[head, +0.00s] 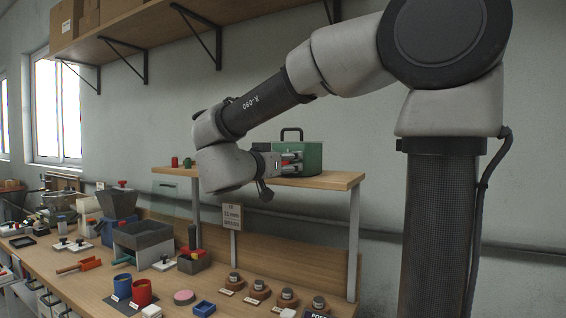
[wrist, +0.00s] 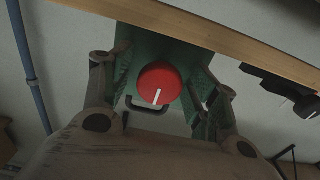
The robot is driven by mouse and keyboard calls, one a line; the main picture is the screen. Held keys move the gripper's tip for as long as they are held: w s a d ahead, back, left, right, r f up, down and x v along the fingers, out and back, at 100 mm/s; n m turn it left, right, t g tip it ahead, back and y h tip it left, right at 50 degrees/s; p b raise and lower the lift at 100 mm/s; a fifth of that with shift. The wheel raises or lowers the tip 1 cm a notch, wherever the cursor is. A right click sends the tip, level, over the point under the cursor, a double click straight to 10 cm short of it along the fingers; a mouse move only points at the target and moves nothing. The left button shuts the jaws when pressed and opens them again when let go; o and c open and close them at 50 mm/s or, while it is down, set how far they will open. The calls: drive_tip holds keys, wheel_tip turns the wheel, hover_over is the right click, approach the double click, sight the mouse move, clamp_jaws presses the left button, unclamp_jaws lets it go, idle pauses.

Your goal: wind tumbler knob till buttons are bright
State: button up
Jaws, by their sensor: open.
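A green box with a dark carrying handle (head: 312,157) stands on the raised wooden shelf. In the wrist view the green box (wrist: 128,45) carries a round red knob (wrist: 160,82) with a white pointer line, pointing down the picture. My gripper (head: 291,161) is at the left side of the box. In the wrist view my gripper (wrist: 155,88) is open, with one finger on each side of the knob and visible gaps between. The knob is hidden in the head view. I cannot make out any buttons or how bright they are.
The shelf (head: 340,180) also holds a small red and a small green item (head: 188,163) at its left end. Below, the bench (head: 105,281) carries bins, cups and several brown labelled pieces. A sign (head: 232,217) stands under the shelf.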

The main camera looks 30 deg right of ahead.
drive_tip(key=c, duration=1)
drive_tip(key=shift+c, duration=0.2)
drive_tip(key=shift+m, duration=0.4)
